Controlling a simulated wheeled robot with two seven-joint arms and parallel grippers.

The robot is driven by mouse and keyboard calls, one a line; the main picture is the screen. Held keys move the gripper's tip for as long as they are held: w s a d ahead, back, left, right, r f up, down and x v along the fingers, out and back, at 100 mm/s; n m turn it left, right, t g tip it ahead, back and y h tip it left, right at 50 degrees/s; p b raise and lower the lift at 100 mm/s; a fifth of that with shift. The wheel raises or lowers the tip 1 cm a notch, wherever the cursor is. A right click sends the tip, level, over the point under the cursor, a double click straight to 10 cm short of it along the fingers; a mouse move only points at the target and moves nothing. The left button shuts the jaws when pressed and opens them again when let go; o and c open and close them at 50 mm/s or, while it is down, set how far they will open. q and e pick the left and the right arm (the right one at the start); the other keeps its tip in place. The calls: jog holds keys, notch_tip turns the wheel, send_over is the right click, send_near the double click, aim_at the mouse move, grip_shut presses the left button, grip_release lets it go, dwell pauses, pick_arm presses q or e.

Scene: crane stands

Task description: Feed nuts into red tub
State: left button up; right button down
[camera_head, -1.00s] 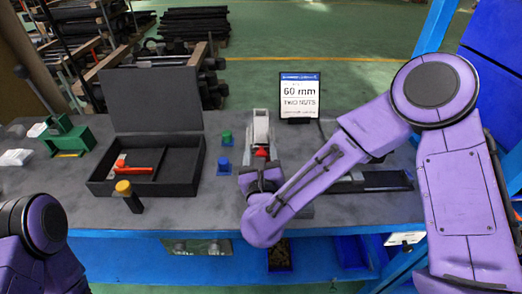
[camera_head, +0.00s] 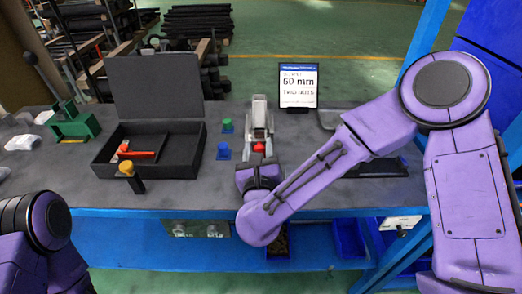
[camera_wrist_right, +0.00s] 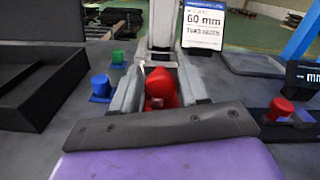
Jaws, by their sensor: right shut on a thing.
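My right gripper (camera_wrist_right: 160,95) is shut on a red, rounded piece (camera_wrist_right: 162,85), which sits between its two grey fingers. In the head view the red piece (camera_head: 258,147) shows just beyond the gripper, in front of a grey upright device (camera_head: 260,118). Whether it touches that device I cannot tell. The right wrist view also shows another red piece on a blue base (camera_wrist_right: 281,109) at the right. I cannot tell which red piece is the tub. No nuts can be made out. Only the upper part of my left arm shows at the lower left; its gripper is out of view.
A green knob (camera_head: 227,125) and a blue knob (camera_head: 223,149) on blue bases stand left of the device. An open black case (camera_head: 185,163) holds a red-orange tool. A sign (camera_head: 299,86) reads 60 mm, two nuts. Blue bins (camera_head: 348,238) sit below the bench.

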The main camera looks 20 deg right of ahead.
jog(key=c, duration=0.8)
grip_release()
jog(key=shift+s, duration=0.1)
jog(key=shift+f, duration=0.1)
jog(key=b+v, duration=0.3)
jog(key=v, duration=0.6)
jog(key=shift+s+a, duration=0.15)
jog(key=shift+s, duration=0.65)
